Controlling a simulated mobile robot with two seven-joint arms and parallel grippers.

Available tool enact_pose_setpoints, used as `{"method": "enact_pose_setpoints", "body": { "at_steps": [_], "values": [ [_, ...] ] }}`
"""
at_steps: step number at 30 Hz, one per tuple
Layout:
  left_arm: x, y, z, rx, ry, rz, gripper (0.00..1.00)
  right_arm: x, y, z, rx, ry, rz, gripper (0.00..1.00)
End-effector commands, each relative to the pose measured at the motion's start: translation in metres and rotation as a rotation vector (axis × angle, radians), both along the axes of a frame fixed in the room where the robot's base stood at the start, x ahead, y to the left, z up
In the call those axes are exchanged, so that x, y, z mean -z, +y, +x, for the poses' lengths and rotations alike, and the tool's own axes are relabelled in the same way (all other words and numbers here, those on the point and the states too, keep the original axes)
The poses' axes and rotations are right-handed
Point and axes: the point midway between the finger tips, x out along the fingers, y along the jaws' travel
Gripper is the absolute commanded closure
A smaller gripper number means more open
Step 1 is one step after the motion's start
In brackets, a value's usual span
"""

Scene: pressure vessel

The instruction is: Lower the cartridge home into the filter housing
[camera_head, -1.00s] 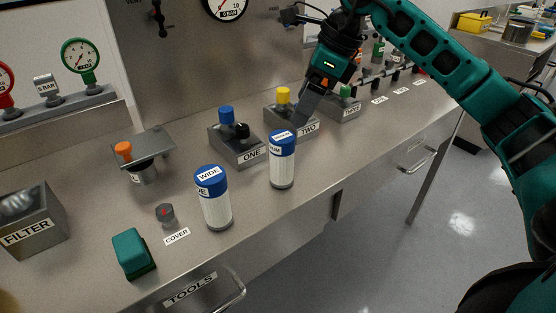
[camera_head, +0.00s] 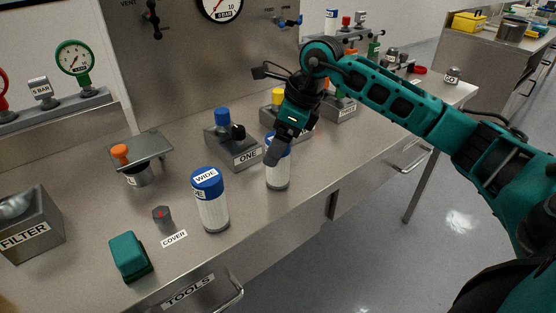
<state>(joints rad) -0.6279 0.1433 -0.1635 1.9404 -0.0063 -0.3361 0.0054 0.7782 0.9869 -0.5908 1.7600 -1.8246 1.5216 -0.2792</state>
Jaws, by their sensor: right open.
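The filter housing, a grey box labelled FILTER (camera_head: 30,235), stands at the far left with a round shiny metal shape in its top. A white cartridge with a blue cap labelled WIDE (camera_head: 213,210) stands upright at the middle of the bench. A second white, blue-capped cartridge (camera_head: 278,178) stands upright to its right; its label is mostly hidden by my gripper. My right gripper (camera_head: 274,153) is open, its fingers pointing down in front of this second cartridge's upper part; I cannot tell whether they touch it. My left gripper is not in view.
A green block (camera_head: 130,256), a small hex knob (camera_head: 162,215) by the COVER label, and an orange-knobbed bracket (camera_head: 141,153) lie between housing and cartridges. Block ONE (camera_head: 233,148) stands behind the cartridges. The bench's front edge is close to the cartridges.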

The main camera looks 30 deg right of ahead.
Motion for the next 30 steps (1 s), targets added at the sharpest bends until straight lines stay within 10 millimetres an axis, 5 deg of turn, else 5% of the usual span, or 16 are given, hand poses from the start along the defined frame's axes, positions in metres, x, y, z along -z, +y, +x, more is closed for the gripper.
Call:
{"method": "enact_pose_setpoints", "body": {
  "at_steps": [26, 30],
  "values": [
    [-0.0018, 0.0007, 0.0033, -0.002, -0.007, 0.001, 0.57, -0.0009, -0.0002, -0.0001, 0.000, 0.000, 0.000, 0.93],
    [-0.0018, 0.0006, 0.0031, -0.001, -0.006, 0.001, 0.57, -0.0014, -0.0003, 0.0001, 0.000, -0.002, 0.001, 0.95]
  ]
}}
